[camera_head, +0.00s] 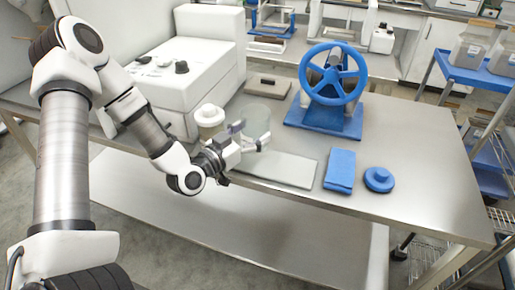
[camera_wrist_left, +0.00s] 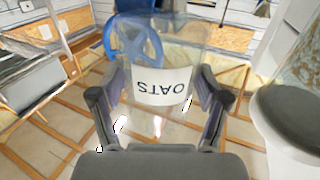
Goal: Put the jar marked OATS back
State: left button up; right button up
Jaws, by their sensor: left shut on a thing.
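A clear jar (camera_head: 257,117) is between the fingers of my left gripper (camera_head: 248,139). In the left wrist view, its white label (camera_wrist_left: 162,86) reads OATS upside down. The fingers of my left gripper (camera_wrist_left: 160,108) are closed on either side of the jar (camera_wrist_left: 165,35), which looks see-through. The jar is over the front part of the steel table (camera_head: 420,150), behind a flat grey board. Whether its base touches the table I cannot tell. My right gripper is not in view.
A pale lidded container (camera_head: 209,118) stands just left of the jar. A blue handwheel device (camera_head: 333,80) stands behind right. The grey board (camera_head: 285,168), a folded blue cloth (camera_head: 341,170) and a blue round piece (camera_head: 378,180) lie along the front. The table's right side is clear.

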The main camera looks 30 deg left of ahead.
pick_arm(q)
jog(key=f, duration=0.3)
jog(key=w+f, duration=0.1)
jog(key=f, duration=0.1)
jog(key=shift+f+b, duration=0.35)
jog(key=shift+s+r, duration=0.2)
jog(key=shift+s, duration=0.1)
jog(key=shift+f, duration=0.1)
jog(key=o, duration=1.4)
jog(key=shift+w+f, duration=0.1)
jog(key=shift+w, duration=0.05)
